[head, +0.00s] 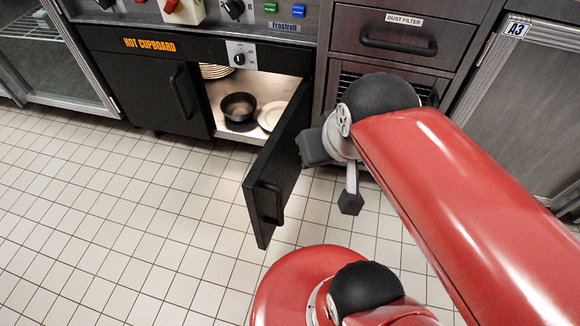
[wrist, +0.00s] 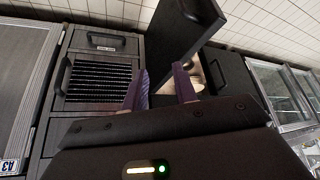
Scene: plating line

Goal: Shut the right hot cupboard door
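The right hot cupboard door (head: 280,160) is black and stands wide open, swung out toward me over the floor. Its bar handle (head: 268,204) is near the free edge. In the wrist view the door (wrist: 176,38) rises beyond the fingers, with its handle (wrist: 202,12) at the top. My gripper (wrist: 161,69) has two purple fingers spread apart with nothing visible between them. It is on the right, outer side of the door in the head view, where my red arm partly hides it. I cannot tell whether it touches the door.
The left cupboard door (head: 160,90) is shut. Inside the lit opening are a dark pot (head: 239,106), a white plate (head: 270,115) and stacked plates (head: 216,71). The drawer unit (head: 400,45) stands close on the right. Tiled floor (head: 130,210) is clear to the left.

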